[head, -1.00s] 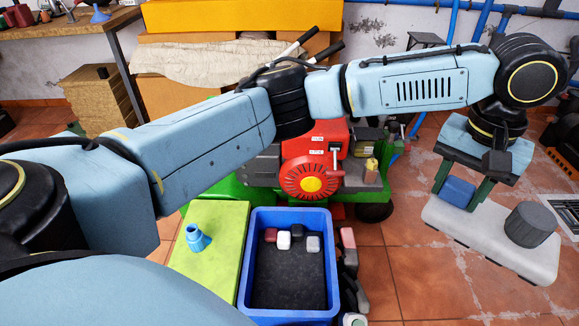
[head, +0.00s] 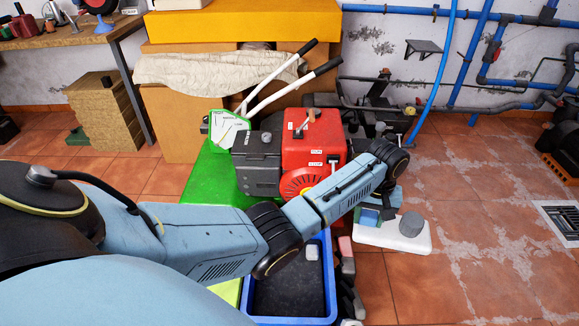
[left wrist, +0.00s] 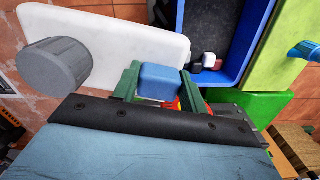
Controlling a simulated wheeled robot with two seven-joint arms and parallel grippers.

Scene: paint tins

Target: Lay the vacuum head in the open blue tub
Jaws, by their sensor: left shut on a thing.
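The vacuum head (head: 418,238) is a flat white slab with a grey round cylinder and a blue block on it. My left gripper (head: 371,214) is shut on the blue block, and the slab hangs to the right of the tub. In the left wrist view the white slab (left wrist: 120,42) lies beyond the green fingers, with the blue block (left wrist: 159,81) between them. The open blue tub (head: 333,280) stands at the bottom centre, its left part hidden by my arm. Its blue wall (left wrist: 232,73) shows in the left wrist view. My right gripper is out of view.
Several small blocks (left wrist: 205,60) lie at one end inside the dark-floored tub. A lime-green panel (left wrist: 292,22) with a blue funnel (left wrist: 304,50) is beside it. A red-engined machine (head: 312,137) stands behind. Red floor tiles (head: 470,270) are bare on the right.

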